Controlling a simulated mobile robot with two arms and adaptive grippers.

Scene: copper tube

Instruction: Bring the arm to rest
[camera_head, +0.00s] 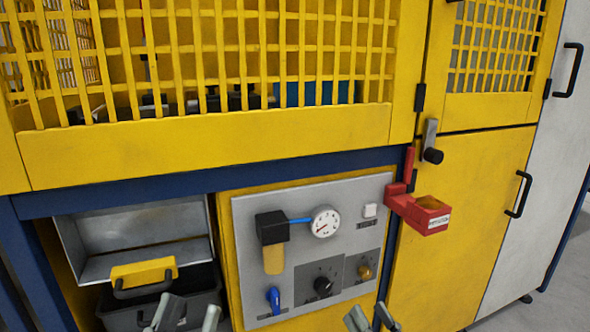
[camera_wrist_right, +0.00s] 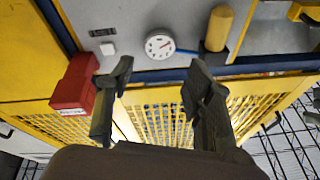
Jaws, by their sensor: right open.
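My left gripper (camera_head: 188,316) shows at the bottom edge of the head view, in front of the lower left opening of the yellow machine. Its two grey fingertips are apart, with nothing visible between them. My right gripper (camera_head: 370,318) is at the bottom edge too, below the right end of the grey panel (camera_head: 300,255). In the right wrist view its fingers (camera_wrist_right: 155,92) stand wide apart and empty. That view shows the machine upside down, with the gauge (camera_wrist_right: 159,44) beyond the gap between the fingers. Most of both arms is out of the head view.
The panel carries a gauge (camera_head: 325,222), a filter with a yellow bowl (camera_head: 273,258), a blue handle (camera_head: 274,300) and knobs. A red box (camera_head: 428,214) juts out at the right. A grey toolbox (camera_head: 150,308) sits in the left opening. Door handles (camera_head: 519,195) protrude further right.

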